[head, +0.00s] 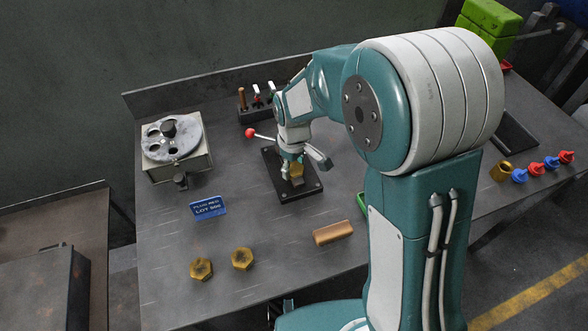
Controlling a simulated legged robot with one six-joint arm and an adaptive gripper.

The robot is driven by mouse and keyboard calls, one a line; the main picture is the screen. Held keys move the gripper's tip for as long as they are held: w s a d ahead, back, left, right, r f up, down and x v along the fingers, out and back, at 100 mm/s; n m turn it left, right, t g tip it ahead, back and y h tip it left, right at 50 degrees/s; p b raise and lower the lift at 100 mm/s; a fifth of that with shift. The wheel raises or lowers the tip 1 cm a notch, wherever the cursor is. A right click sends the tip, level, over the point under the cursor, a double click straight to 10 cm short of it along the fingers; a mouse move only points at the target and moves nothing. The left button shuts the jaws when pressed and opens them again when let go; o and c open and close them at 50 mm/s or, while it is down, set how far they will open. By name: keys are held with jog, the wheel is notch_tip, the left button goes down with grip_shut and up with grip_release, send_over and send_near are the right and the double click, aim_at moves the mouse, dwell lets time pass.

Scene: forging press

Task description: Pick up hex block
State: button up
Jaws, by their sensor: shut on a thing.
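My gripper (293,176) is over the black base plate (313,190) near the middle of the bench. It is shut on a small brass-coloured block (297,170), which looks like a hex block, though the fingers hide part of its shape. Whether the block touches the plate or hangs just above it, I cannot tell. Two more brass hex blocks lie flat on the bench at the front left: one hex block (201,269) and, to its right, another hex block (242,259).
A red-knobbed lever (250,132) sticks out left of the plate. A grey box with a round holed disc (172,138) stands at left. A blue lot sign (208,207) and a tan bar (333,232) lie in front. A tool rack (256,104) stands behind. Coloured pegs (535,168) are at right.

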jog(key=shift+r, duration=0.6)
jog(key=s+d+r, duration=0.3)
jog(key=s+r, duration=0.8)
jog(key=s, duration=0.2)
jog(key=shift+s+d+r, duration=0.3)
jog(key=shift+d+r, duration=0.05)
jog(key=shift+r, duration=0.05)
